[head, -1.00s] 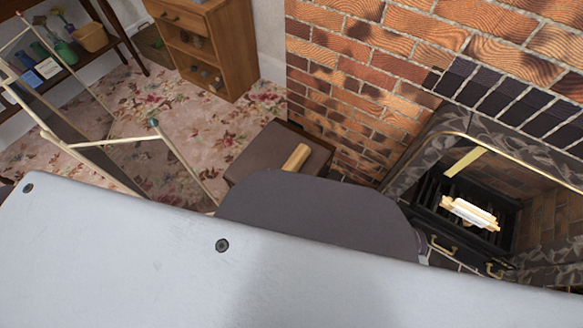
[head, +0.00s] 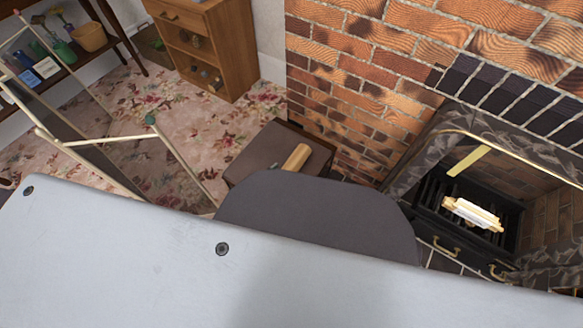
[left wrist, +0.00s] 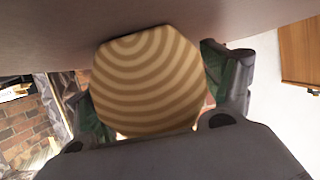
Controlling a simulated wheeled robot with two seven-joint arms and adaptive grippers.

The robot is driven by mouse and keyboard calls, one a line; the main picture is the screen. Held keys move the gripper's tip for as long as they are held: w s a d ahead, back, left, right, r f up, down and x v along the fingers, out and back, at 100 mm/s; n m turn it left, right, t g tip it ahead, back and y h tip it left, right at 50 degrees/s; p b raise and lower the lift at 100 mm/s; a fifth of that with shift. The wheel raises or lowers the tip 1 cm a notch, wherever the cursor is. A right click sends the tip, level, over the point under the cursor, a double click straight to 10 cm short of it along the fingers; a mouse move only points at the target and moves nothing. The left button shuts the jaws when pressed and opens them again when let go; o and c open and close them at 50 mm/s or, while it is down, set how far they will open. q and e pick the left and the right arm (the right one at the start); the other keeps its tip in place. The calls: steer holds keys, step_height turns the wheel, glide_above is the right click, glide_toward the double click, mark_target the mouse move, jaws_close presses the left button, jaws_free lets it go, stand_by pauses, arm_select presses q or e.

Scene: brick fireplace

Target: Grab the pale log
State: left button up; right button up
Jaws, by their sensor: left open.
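The pale log (head: 297,157) lies on top of a dark brown box-like stool (head: 262,150) beside the brick wall in the head view. Its near part is hidden behind my own body. In the left wrist view the log's round end (left wrist: 150,50), with tan and cream rings, fills the middle. My left gripper (left wrist: 150,85) is open, with one dark finger on each side of the log's end. I cannot tell whether the fingers touch it. My right gripper is not in view.
A fireplace with a dark grate (head: 430,205) and a pale log-like bundle (head: 472,213) is at right. A wooden cabinet (head: 208,45) stands at the back. A thin-framed stand (head: 110,140) is at left. Patterned carpet (head: 200,135) lies free between them.

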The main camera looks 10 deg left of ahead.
arm_select(q)
steer(key=c, duration=1.2)
steer(key=shift+r, duration=0.15)
